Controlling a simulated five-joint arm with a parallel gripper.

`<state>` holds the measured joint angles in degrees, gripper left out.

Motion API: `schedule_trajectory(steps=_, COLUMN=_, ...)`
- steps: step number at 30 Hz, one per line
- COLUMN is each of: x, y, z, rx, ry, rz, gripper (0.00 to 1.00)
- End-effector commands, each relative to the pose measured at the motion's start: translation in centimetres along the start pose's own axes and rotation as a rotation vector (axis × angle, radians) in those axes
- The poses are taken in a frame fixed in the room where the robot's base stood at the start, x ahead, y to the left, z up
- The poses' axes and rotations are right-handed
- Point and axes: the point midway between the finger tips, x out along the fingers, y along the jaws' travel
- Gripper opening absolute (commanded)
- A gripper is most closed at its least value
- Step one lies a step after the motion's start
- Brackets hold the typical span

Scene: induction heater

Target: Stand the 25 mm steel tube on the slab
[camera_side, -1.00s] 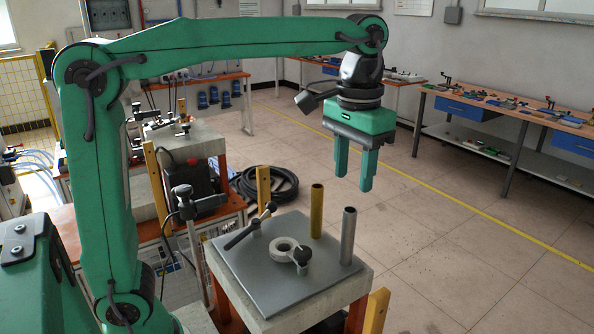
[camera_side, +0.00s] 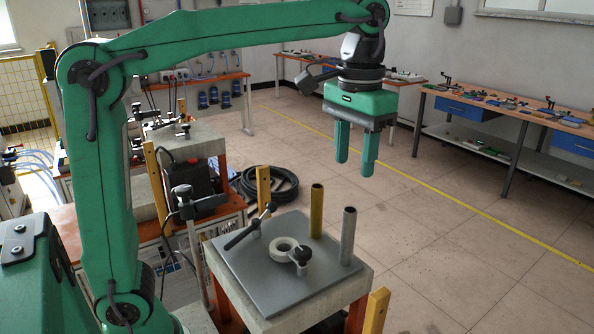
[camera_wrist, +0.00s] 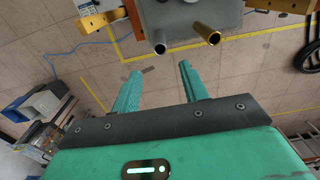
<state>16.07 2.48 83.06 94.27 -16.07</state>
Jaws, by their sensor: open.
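A grey steel tube (camera_side: 348,237) stands upright at the right corner of the grey plate on the slab (camera_side: 352,290). In the wrist view the steel tube (camera_wrist: 159,40) shows its open end near the top edge. My gripper (camera_side: 354,167) is open and empty, pointing down, and appears well above the tubes. In the wrist view my gripper (camera_wrist: 160,70) has its fingers apart with only floor seen between them. A brass-coloured tube (camera_side: 317,212) stands upright behind and left of the steel tube.
A pale ring (camera_side: 283,249) and a small clamp (camera_side: 300,256) sit mid-plate. A black-handled lever (camera_side: 248,229) is at the plate's back left. The plate's front is bare. A workbench (camera_side: 510,112) stands at the far right, with open floor between.

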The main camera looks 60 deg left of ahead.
Motion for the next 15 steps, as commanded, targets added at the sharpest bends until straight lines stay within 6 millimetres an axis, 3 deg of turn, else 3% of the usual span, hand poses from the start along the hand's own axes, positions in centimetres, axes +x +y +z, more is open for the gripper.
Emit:
schedule_trajectory(steps=8, x=0.6, y=-1.6, z=1.4, rx=-0.003, ry=0.049, rz=0.012, gripper=0.44)
schedule_trajectory(steps=15, x=2.5, y=-4.5, z=4.6, rx=-0.004, ry=0.155, rz=0.029, gripper=0.44)
